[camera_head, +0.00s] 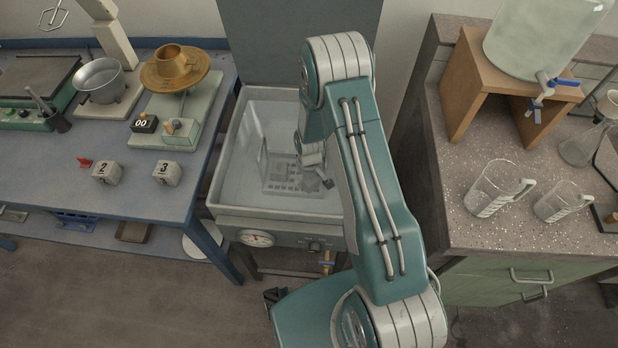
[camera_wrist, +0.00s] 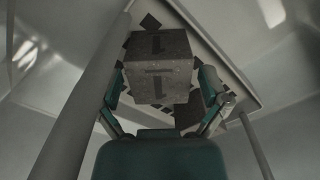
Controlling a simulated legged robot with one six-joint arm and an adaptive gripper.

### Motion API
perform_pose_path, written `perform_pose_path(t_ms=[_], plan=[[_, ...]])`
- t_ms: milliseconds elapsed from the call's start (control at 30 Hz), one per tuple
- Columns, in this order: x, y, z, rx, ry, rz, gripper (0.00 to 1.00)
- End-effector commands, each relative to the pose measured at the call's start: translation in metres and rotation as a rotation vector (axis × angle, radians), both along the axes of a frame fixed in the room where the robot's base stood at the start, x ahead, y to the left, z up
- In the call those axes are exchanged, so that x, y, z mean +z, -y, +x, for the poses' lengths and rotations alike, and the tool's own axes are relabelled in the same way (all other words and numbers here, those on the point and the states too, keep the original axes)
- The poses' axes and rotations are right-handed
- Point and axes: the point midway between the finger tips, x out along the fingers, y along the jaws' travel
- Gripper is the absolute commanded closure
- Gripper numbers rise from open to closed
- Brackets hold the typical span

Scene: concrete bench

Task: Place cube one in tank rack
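Cube one (camera_wrist: 160,70) is a grey block with a dark numeral 1 on two visible faces. In the wrist view it sits between the two fingers of my gripper (camera_wrist: 162,82), which meet its left and right sides. In the head view my gripper (camera_head: 316,172) is down inside the white tank (camera_head: 235,160), low over the right part of the pale slotted rack (camera_head: 280,186). The rack (camera_wrist: 225,65) also shows behind the cube in the wrist view. Whether the cube touches the rack cannot be told.
Cubes two (camera_head: 107,173) and three (camera_head: 167,173) stand on the blue bench (camera_head: 60,180) at left, beside a red piece (camera_head: 86,162). The tank walls enclose my gripper closely. Glass beakers (camera_head: 497,188) stand on the right counter (camera_head: 455,170).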

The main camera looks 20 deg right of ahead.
Motion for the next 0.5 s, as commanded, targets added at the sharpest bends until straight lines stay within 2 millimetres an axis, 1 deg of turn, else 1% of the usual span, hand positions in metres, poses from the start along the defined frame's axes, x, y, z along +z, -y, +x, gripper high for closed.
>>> perform_pose_path(t_ms=[333, 433, 500], plan=[[0.001, 0.0, 0.0, 0.0, 0.0, 0.0, 0.0], [0.008, 0.0, 0.001, 0.0, 0.001, -0.001, 0.0], [0.017, 0.0, 0.001, 0.0, 0.004, 0.0, 0.0]])
